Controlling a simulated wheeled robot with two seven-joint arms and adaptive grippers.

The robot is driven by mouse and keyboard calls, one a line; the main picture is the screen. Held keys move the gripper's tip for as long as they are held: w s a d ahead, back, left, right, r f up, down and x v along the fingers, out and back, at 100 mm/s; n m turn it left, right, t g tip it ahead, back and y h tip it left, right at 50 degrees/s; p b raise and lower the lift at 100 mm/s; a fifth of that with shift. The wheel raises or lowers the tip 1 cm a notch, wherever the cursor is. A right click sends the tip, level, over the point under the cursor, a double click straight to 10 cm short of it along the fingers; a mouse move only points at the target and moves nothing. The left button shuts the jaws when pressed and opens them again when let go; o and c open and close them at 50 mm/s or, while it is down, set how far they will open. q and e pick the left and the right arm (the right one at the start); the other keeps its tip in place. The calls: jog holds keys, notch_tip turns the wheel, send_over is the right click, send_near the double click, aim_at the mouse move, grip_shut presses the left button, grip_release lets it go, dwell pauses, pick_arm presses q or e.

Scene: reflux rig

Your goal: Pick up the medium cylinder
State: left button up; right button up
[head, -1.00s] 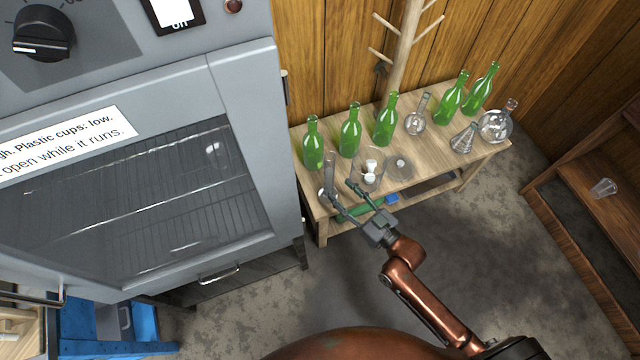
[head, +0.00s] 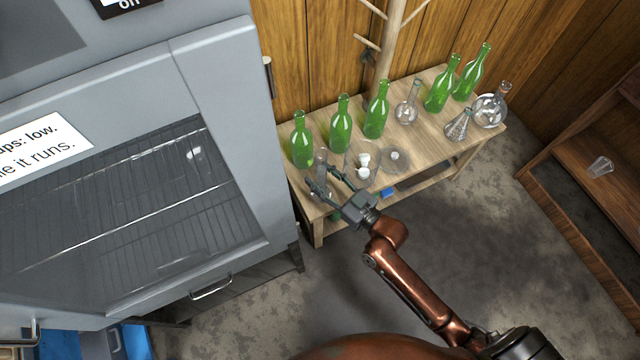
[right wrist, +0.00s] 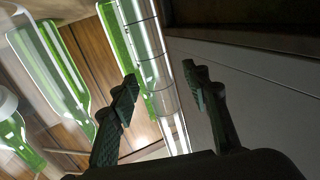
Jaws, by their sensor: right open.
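A clear glass graduated cylinder (head: 321,163), which I take for the medium one, stands near the left end of the wooden table, partly hidden by my fingers. My right gripper (head: 322,178) is open close in front of it, fingers pointing at it. In the right wrist view the cylinder (right wrist: 152,62) with its dark ring marks runs down through the gap between the open fingers (right wrist: 160,80). I cannot tell whether either finger touches it. My left gripper is not in view.
Green bottles (head: 340,125) stand behind. A large clear beaker (head: 374,174), white pieces (head: 363,166), a round flask (head: 490,110) and a conical flask (head: 459,126) share the table (head: 430,150). The grey oven (head: 240,120) stands close on the left. A blue item (head: 387,192) is low in front.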

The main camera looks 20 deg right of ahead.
grip_shut()
dwell(0.4)
